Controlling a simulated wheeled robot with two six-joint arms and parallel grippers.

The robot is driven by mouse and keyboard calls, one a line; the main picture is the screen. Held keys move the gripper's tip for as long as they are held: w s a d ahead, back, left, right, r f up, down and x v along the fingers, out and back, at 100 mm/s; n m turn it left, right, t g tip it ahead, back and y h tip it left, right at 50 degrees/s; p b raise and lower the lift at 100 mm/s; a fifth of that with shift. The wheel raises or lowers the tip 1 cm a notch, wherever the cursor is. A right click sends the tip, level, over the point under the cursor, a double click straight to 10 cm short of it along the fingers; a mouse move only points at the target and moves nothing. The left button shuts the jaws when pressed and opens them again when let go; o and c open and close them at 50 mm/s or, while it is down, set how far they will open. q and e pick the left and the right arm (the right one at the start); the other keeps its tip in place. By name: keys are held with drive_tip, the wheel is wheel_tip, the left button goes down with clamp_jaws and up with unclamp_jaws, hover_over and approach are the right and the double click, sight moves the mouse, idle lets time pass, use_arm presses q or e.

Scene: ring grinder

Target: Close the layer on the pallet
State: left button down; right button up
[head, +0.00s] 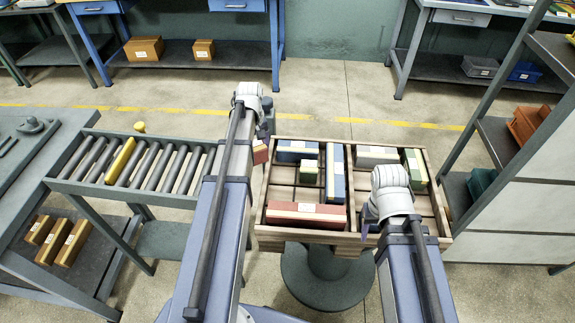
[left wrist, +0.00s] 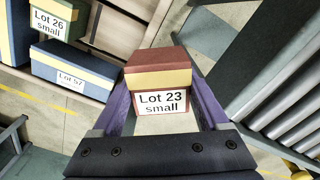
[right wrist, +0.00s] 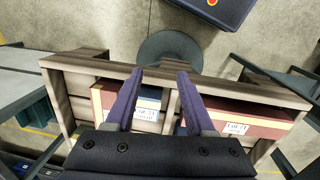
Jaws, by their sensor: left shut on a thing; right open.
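The wooden pallet (head: 352,240) has low walls and slats. On it lie a blue box (head: 297,148), a small green box (head: 310,172), an upright-running blue box (head: 336,182), a long red box (head: 305,215), a grey box (head: 377,157) and a green box (head: 416,168). My left gripper (left wrist: 162,68) is shut on a small red box (left wrist: 160,80) labelled Lot 23 small, which shows at the pallet's left edge (head: 260,152). My right gripper (right wrist: 160,72) is open above the pallet's front. Below it is another red-and-yellow box (right wrist: 106,98), partly hidden by a finger.
A roller conveyor (head: 150,165) with one yellow box (head: 120,160) stands left. A shelf rack (head: 515,150) stands close on the right. Bare slats show at the pallet's left middle and right side. A dark round pedestal (head: 325,280) is in front.

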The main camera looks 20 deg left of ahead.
use_arm(q)
drive_tip(key=shift+s+d+r, duration=0.15)
drive_tip(key=shift+d, duration=0.25)
use_arm(e)
drive_tip(key=shift+o, duration=0.8)
drive_tip(key=shift+a+r, duration=0.15)
drive_tip(key=shift+a, duration=0.05)
use_arm(q)
drive_tip(key=s+d+r+m+p, duration=0.1)
drive_tip(key=d+m, duration=0.2)
drive_tip(key=d, duration=0.6)
drive_tip(key=s+d+r+m+p, duration=0.15)
drive_tip(key=d+m, duration=0.25)
drive_tip(key=d, duration=0.6)
use_arm(e)
drive_tip(key=o, duration=0.5)
wheel_tip(320, 180, up, 3)
drive_tip(key=shift+f, duration=0.15)
use_arm(q)
drive_tip(key=f+b, duration=0.5)
drive_tip(key=f, duration=0.1)
drive_tip(key=f+b, duration=0.5)
drive_tip(key=b, duration=0.1)
drive_tip(key=shift+w+a+f+b, duration=0.2)
drive_tip(key=shift+f+b, duration=0.1)
drive_tip(key=shift+f, duration=0.1)
use_arm(e)
wheel_tip(320, 180, down, 12)
